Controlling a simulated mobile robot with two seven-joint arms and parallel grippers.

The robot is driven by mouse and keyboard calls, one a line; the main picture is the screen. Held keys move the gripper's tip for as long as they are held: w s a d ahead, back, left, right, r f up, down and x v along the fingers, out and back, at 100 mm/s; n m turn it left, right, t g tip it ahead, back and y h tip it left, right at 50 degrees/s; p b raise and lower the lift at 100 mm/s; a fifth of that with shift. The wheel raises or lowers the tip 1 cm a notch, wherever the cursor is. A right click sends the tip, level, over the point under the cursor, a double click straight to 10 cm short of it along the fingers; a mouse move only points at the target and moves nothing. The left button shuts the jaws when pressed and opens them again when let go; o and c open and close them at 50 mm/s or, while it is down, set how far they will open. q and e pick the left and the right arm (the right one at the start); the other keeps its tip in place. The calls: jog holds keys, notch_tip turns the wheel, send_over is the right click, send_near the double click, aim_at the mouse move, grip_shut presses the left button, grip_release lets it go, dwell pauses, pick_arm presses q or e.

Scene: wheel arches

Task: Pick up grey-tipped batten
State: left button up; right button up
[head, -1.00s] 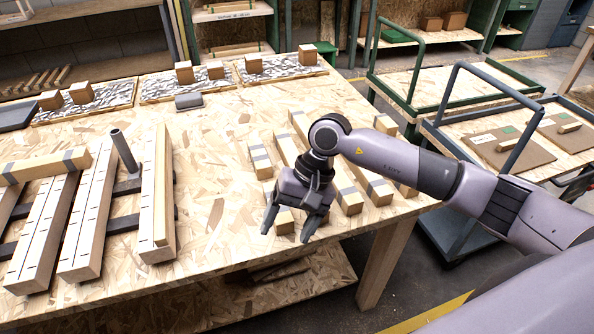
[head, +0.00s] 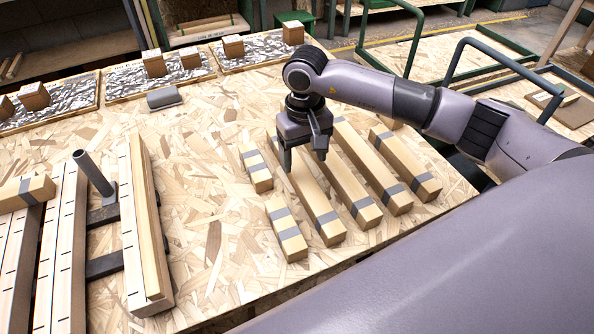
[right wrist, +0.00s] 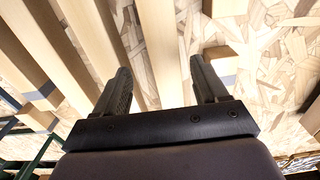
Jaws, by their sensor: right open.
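Several pale wooden battens with grey bands near their ends lie on the chipboard table. The nearest long grey-tipped batten (head: 313,205) lies under my right gripper (head: 304,164), its grey band toward the front edge. Other long grey-tipped battens (head: 352,187), (head: 378,171) and (head: 405,163) lie to its right. My right gripper points down, open and empty, and hides the batten's far part. In the right wrist view, chipboard and part of a batten show around the open fingers (right wrist: 162,82). I cannot tell its exact height. My left gripper is out of view.
Two short grey-banded blocks (head: 257,170), (head: 287,230) lie just left of the batten. A slatted wooden frame with a dark upright post (head: 94,173) stands at the left. Foil-covered boards (head: 155,78) with blocks line the back. Clear chipboard lies between frame and blocks.

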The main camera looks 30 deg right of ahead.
aim_at(301, 173)
jog(key=f, duration=0.3)
jog(key=f+p, duration=0.1)
jog(key=f, duration=0.1)
jog(key=shift+a+f, duration=0.2)
jog(key=shift+a, duration=0.1)
jog(key=shift+c, duration=0.3)
jog(key=c, duration=1)
jog(key=shift+c, duration=0.8)
jog(key=shift+r, duration=0.1)
